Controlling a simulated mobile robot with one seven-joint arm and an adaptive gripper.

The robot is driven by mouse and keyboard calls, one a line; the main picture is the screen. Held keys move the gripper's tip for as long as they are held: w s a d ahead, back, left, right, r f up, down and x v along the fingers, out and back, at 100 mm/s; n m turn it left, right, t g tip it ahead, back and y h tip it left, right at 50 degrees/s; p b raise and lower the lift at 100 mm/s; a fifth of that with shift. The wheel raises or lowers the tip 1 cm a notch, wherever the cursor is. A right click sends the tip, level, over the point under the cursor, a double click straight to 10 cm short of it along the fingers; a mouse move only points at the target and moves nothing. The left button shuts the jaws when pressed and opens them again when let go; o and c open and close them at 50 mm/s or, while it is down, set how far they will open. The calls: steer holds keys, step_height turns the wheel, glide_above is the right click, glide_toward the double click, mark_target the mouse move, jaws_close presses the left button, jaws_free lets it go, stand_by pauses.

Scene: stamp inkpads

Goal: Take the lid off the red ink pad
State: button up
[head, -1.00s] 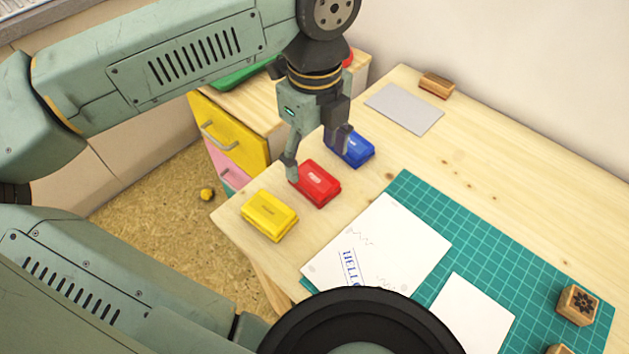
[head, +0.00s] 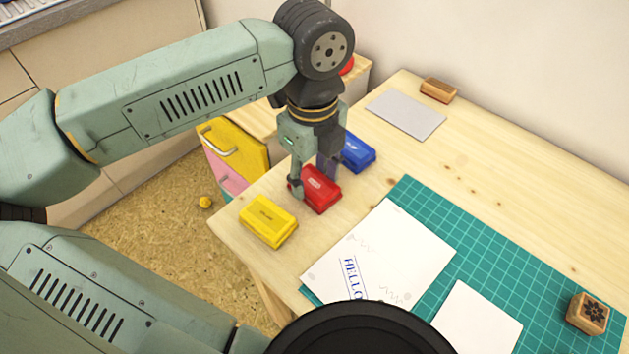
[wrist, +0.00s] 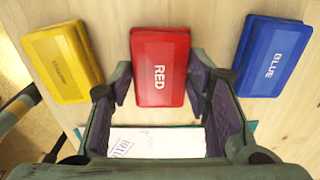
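The red ink pad (head: 319,190) lies closed on the wooden table, between the yellow and blue pads. In the wrist view its red lid (wrist: 160,70) faces me with the word RED on it. My gripper (head: 312,186) points down over the red pad, with one finger at its left side and the other at its far right side. In the wrist view my gripper's fingers (wrist: 163,88) stand apart on either side of the near part of the lid, with a gap on the right. I cannot tell whether the left finger touches it.
A yellow ink pad (head: 268,221) lies close on the left and a blue ink pad (head: 358,153) close behind. White paper (head: 385,250) on a green cutting mat (head: 500,260) lies to the right.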

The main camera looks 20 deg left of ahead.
steer(key=c, duration=0.3)
